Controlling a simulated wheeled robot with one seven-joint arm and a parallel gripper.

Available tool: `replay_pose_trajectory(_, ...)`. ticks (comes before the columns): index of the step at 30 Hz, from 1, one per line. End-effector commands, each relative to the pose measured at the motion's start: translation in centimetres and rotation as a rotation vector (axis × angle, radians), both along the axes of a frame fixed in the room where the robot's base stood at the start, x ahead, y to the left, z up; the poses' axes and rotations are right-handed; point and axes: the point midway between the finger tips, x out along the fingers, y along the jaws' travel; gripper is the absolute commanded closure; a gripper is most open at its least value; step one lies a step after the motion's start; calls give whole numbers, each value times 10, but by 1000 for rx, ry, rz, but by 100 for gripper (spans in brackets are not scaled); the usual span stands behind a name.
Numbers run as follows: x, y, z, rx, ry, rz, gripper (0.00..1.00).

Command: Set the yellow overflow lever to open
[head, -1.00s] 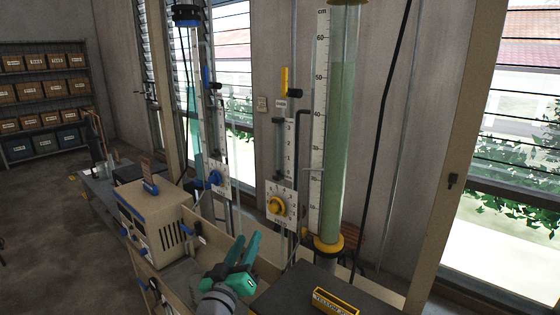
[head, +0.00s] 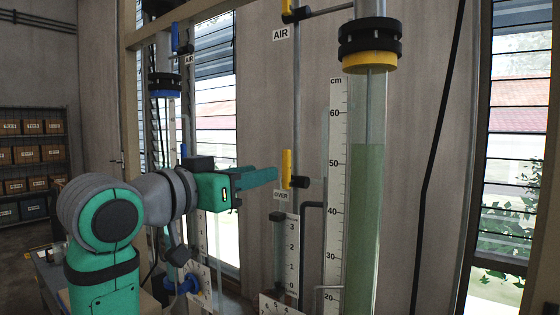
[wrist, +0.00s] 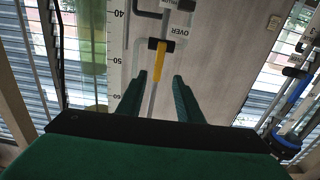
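The yellow overflow lever (head: 287,166) is upright on a dark valve body (head: 298,182), above a tag reading "OVER" (head: 281,196), left of the tall tube of green liquid (head: 366,200). In the wrist view the lever (wrist: 159,63) shows between the lines of my two fingers, beyond their tips. My gripper (head: 275,175) is green, open and empty, its fingertips close to the lever's left side in the head view. The wrist view shows the gripper (wrist: 158,82) with its fingers apart. I see no contact with the lever.
Another yellow lever (head: 286,8) by an "AIR" tag is higher on the same pipe. A blue-capped tube (head: 165,85) with blue levers stands at left. The scale (head: 334,200) and the black cable (head: 440,150) are to the right.

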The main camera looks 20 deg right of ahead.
Motion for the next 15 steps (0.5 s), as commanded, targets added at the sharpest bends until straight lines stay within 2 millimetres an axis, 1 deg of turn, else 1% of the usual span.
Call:
replay_pose_trajectory(1,-4,-1,6,12,-6,-4,67)
replay_pose_trajectory(3,-8,-2,11,22,-9,-8,67)
replay_pose_trajectory(6,-8,-5,12,29,-9,-11,67)
replay_pose_trajectory(11,0,-15,12,28,-8,-11,67)
replay_pose_trajectory(15,9,-28,12,28,-9,-11,67)
